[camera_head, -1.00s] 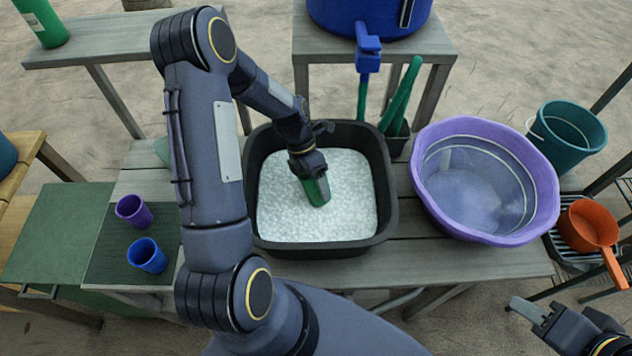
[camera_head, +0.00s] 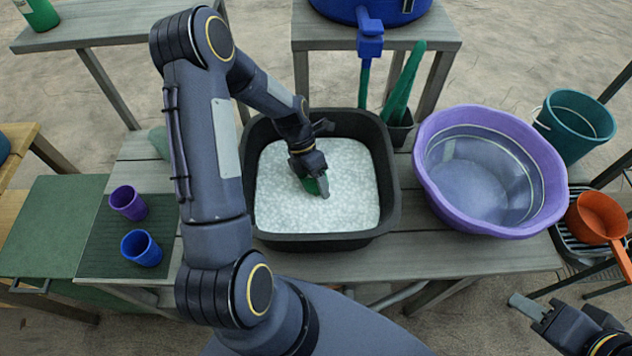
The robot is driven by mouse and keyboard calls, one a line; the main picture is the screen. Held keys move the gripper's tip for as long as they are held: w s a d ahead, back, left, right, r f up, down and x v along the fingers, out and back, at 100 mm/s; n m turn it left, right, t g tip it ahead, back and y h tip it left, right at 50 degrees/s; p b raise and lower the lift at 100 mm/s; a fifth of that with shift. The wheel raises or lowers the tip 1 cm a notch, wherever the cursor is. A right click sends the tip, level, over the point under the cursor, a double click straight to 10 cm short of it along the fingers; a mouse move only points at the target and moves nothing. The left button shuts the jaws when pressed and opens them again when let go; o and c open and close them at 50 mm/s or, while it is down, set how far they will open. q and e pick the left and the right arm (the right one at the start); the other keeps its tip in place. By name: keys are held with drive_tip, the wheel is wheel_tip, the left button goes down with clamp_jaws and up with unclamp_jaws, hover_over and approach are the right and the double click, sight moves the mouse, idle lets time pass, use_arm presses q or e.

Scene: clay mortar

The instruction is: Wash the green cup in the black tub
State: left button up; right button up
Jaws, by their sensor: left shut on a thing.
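The black tub (camera_head: 320,238) stands on the grey bench, filled with white suds. My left gripper (camera_head: 315,184) is inside the tub's outline at the suds, shut on the green cup (camera_head: 311,184). Only a small green patch of the cup shows beside the fingers; the rest is hidden by the gripper and the suds. My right gripper (camera_head: 534,312) is at the lower right, away from the tub. One of its fingers shows clearly, and I cannot tell how far its jaws are apart.
A purple basin (camera_head: 430,190) with water stands right of the tub. A purple cup (camera_head: 128,203) and a blue cup (camera_head: 141,248) stand on a dark mat at left. An orange dipper (camera_head: 598,220) and a teal bucket (camera_head: 574,128) are at right. A blue container (camera_head: 370,12) is behind.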

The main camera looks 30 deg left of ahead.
use_arm(q)
drive_tip(key=shift+f, duration=0.55)
drive_tip(key=shift+r, duration=0.2)
